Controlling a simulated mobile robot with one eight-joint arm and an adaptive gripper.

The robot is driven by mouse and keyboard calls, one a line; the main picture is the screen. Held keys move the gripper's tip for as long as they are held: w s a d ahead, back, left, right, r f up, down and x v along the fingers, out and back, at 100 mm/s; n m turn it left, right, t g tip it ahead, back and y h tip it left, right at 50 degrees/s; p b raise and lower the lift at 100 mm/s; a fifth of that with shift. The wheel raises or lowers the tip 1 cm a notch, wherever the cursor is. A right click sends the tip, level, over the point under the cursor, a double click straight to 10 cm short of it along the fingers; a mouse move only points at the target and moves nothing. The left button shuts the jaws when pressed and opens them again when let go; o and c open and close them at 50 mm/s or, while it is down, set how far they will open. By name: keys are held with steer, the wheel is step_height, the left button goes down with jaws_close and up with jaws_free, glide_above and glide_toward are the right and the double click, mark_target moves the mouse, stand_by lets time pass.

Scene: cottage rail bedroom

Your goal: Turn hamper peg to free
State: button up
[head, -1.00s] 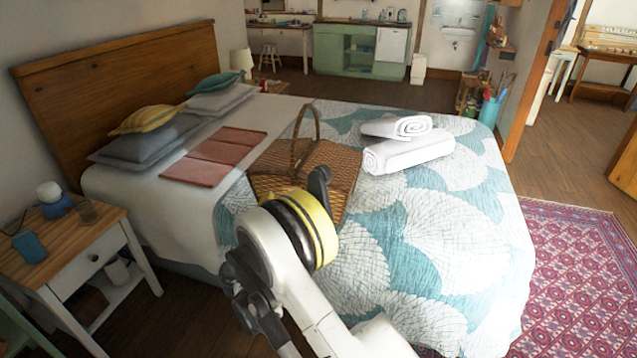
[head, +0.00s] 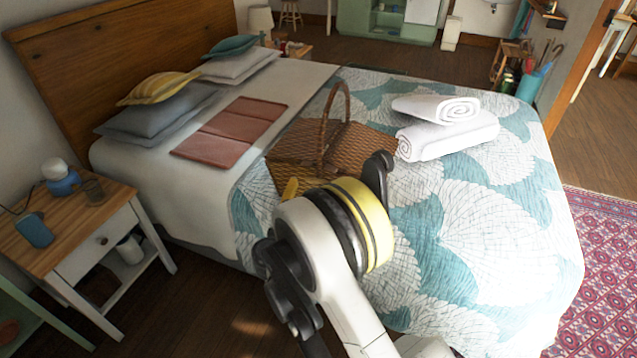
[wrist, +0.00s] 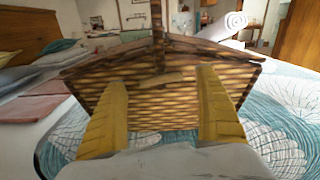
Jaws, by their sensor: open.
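The wicker hamper (head: 345,150), with a tall arched handle, stands on the bed. It also fills the middle of the wrist view (wrist: 180,105), its woven front facing me. A small tan wooden peg (wrist: 163,77) lies roughly level, slightly tilted, across the upper front below the lid edge. My gripper (wrist: 160,82) is open, with one yellow finger on each side of the peg. I cannot tell whether the fingers touch the wicker. In the head view, my arm hides most of my gripper; one yellow finger (head: 290,188) shows at the hamper's near-left edge.
White rolled towels (head: 447,135) lie right of the hamper on the patterned bed cover (head: 470,230). A folded reddish cloth (head: 230,132) and pillows (head: 160,112) lie left. A bedside table (head: 70,255) with small items stands at the left.

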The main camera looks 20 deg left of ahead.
mark_target(316, 181)
steer(key=shift+w+d+b, duration=0.15)
steer(key=shift+w+b, duration=0.15)
steer(key=shift+w, duration=1.25)
steer(key=c, duration=1.2)
steer(key=shift+m, duration=0.9)
steer(key=o, duration=1.2)
steer(key=s, duration=1.2)
steer(key=shift+a, duration=0.45)
